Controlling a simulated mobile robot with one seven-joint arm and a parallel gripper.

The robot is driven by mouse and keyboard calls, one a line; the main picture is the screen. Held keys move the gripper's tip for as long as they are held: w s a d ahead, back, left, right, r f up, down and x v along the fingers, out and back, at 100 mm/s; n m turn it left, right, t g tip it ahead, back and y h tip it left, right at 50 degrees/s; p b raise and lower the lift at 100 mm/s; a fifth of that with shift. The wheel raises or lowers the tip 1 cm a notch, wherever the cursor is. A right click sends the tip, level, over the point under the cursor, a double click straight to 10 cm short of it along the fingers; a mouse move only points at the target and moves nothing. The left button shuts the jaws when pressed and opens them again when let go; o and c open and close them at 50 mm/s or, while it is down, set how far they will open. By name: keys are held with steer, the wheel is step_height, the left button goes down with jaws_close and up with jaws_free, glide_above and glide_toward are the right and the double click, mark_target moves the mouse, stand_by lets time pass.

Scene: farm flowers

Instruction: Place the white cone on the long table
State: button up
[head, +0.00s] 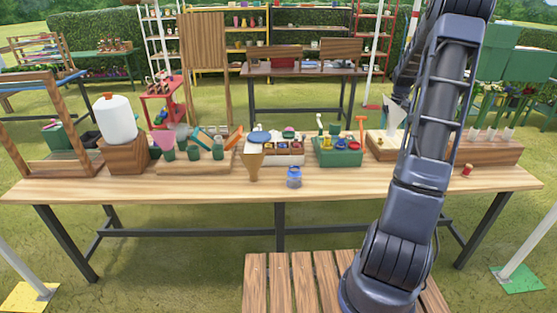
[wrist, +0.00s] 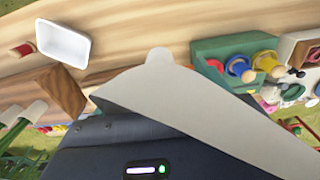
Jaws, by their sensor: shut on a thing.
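In the wrist view the cone (wrist: 205,112) fills the middle as a large pale wedge above the wooden tabletop (wrist: 150,40). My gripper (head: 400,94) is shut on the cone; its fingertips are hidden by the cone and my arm. I cannot tell whether the cone touches anything below it.
A green crate (wrist: 212,55) with colourful items stands near the cone. A white tray (wrist: 62,43), a red spool (head: 467,171) and wooden blocks are also close. The front strip of the table is mostly bare.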

steer(key=shift+s+d+f, duration=0.1)
steer(key=shift+s+d, duration=0.35)
steer(key=shift+s, duration=0.1)
glide_above(383, 174)
step_height(383, 174, down, 20)
steer(key=shift+w+r, duration=0.1)
stand_by(0.4)
steer(key=o, duration=1)
steer(key=shift+f, duration=0.2)
